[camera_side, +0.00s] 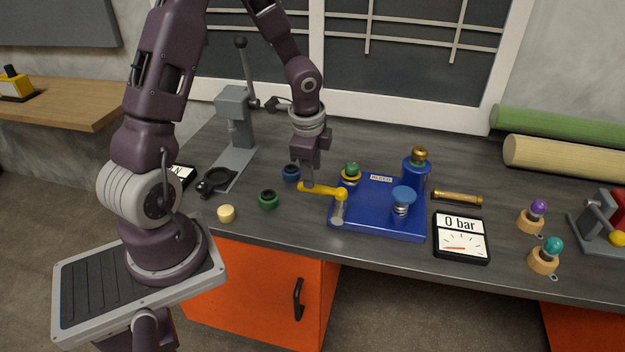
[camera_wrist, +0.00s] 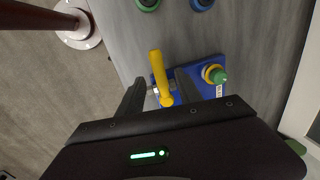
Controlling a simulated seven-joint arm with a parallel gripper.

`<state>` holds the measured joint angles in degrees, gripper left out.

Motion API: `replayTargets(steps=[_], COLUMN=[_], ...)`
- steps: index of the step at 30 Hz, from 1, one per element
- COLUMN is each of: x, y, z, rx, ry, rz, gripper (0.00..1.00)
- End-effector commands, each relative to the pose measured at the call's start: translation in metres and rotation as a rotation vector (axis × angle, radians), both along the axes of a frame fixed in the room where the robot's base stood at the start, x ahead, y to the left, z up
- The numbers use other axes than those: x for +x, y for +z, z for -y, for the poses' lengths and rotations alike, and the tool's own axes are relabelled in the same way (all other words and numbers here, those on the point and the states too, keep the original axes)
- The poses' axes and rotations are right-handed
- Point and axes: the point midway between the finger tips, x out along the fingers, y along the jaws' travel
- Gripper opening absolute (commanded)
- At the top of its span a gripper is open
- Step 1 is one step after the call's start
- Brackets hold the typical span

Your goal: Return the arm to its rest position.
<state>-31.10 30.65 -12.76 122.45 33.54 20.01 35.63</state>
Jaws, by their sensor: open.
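My gripper (camera_side: 308,180) is open and points down over the workbench. In the side view its fingertips are at the free end of a yellow lever (camera_side: 325,190); I cannot tell whether they touch it. The lever is mounted on a grey post at the front left of a blue base plate (camera_side: 375,228). In the wrist view the yellow lever (camera_wrist: 159,72) shows just beyond the dark fingers, and nothing is seen held. The gripper body hides much of the blue plate there.
A blue bottle (camera_side: 414,175) with a gold cap and a blue-topped spring part (camera_side: 402,203) stand on the plate. A gauge reading "0 bar" (camera_side: 461,238) lies to its right. A grey lever press (camera_side: 236,115) stands behind left. Green (camera_side: 268,200) and blue (camera_side: 291,173) rings lie left of the plate.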

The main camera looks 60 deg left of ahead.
Motion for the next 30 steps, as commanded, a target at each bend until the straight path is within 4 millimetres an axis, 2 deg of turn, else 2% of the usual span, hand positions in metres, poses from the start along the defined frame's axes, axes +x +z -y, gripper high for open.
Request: replayTargets(steps=[1,4,14,17,20,21,24,27,30], x=[-0.001,-0.003,-0.004,-0.009,-0.030,-0.045,-0.088,-0.131,-0.163], y=[0.010,0.021,0.026,0.049,0.103,0.125,0.169,0.192,0.201], z=[0.000,0.002,0.004,0.012,0.037,0.051,0.088,0.119,0.141], rx=[0.002,0.001,0.002,0.026,0.053,0.047,-0.030,-0.160,-0.284], ry=[0.001,0.000,0.001,0.050,0.193,0.267,0.449,0.589,0.678], rz=[0.004,0.001,-0.001,0.025,0.107,0.151,0.263,0.340,0.374], gripper=[0.42,0.42,0.42,0.42,0.42,0.42,0.42,0.42,0.42])
